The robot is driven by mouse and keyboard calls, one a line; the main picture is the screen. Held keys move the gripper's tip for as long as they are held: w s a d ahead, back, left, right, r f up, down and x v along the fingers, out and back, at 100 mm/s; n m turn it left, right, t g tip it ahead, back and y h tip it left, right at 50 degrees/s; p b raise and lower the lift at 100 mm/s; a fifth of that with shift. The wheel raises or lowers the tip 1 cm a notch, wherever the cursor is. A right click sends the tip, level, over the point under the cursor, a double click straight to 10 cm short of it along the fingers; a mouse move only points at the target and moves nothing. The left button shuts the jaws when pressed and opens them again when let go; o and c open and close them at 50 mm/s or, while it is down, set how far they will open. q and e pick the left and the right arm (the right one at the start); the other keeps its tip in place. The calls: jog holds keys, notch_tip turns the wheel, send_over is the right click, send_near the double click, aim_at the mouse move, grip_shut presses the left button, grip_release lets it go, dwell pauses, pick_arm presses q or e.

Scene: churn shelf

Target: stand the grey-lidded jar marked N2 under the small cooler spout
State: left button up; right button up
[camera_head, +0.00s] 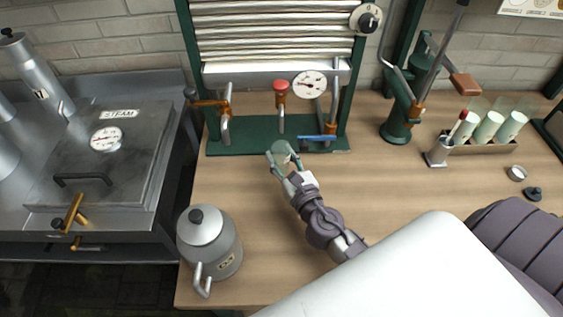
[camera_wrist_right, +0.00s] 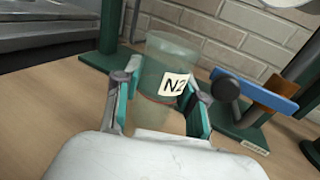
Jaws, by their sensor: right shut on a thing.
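A pale green, see-through jar (camera_head: 283,148) with a white N2 label stands upright in my right gripper (camera_head: 281,158). In the right wrist view the jar (camera_wrist_right: 168,62) is between the two fingers, which are shut on it. A separate grey lid cannot be made out. The jar is at the front edge of the cooler's green base (camera_head: 245,143); I cannot tell whether it touches the table. The ridged cooler (camera_head: 275,35) has a left spout (camera_head: 226,127), a thin middle spout (camera_head: 281,123) under a red knob, and a right tap with a blue lever (camera_head: 317,138). My left gripper is not in view.
A grey lidded can (camera_head: 224,245) stands at the table's front left. A steam chest (camera_head: 105,160) is farther left. A green hand press (camera_head: 397,120), a rack (camera_head: 485,147) of pale green jars and small round parts (camera_head: 516,173) are to the right. The middle right table is clear.

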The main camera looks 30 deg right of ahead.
aim_at(285, 172)
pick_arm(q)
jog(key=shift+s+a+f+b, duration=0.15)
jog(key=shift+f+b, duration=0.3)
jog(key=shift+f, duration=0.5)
pick_arm(e)
jog(key=shift+f, duration=1.2)
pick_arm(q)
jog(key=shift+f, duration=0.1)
pick_arm(e)
jog(key=shift+f, duration=0.15)
jog(key=shift+f+b, duration=0.5)
jog(key=shift+b, duration=0.15)
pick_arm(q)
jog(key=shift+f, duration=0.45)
pick_arm(e)
jog(key=o, duration=1.2)
jog(key=shift+o, duration=0.2)
jog(key=shift+r, duration=0.1)
